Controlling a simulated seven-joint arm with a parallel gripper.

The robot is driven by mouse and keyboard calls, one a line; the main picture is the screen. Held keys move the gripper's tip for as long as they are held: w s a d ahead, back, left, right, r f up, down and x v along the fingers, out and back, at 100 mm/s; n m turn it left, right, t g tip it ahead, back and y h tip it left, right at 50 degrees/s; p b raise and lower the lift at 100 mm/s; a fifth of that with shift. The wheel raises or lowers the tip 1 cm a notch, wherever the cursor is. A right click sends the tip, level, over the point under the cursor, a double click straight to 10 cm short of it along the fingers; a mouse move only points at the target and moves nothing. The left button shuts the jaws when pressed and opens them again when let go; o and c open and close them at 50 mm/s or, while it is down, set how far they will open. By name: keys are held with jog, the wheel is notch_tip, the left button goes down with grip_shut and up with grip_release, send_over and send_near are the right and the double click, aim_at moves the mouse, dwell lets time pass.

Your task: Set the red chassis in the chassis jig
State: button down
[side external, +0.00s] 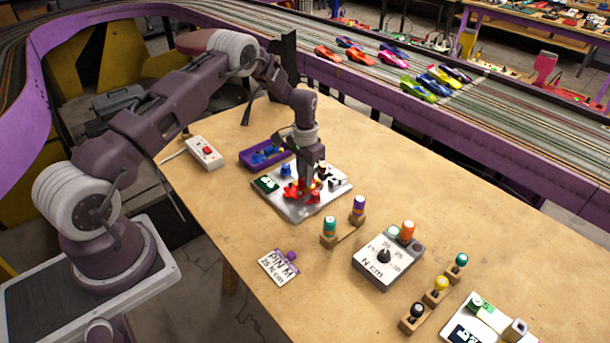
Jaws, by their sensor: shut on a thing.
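The chassis jig (298,212) is a light metal plate on the wooden bench, with small blue, red, black and white fittings on it. My gripper (303,187) points straight down over the middle of the jig. It is shut on the red chassis (291,193), which is low over the plate. The fingers and the small fittings hide part of the chassis. I cannot tell whether the chassis touches the jig or sits fully in it.
A purple tray (246,158) with blue parts stands behind the jig. A white box with a red button (205,152) is to the left. Wooden holders (342,237), a torque box (386,262) and a sign (279,267) stand nearer the front.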

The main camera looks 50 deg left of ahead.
jog(key=shift+f, duration=0.4)
dwell(0.3)
jog(key=c, duration=1.3)
grip_release()
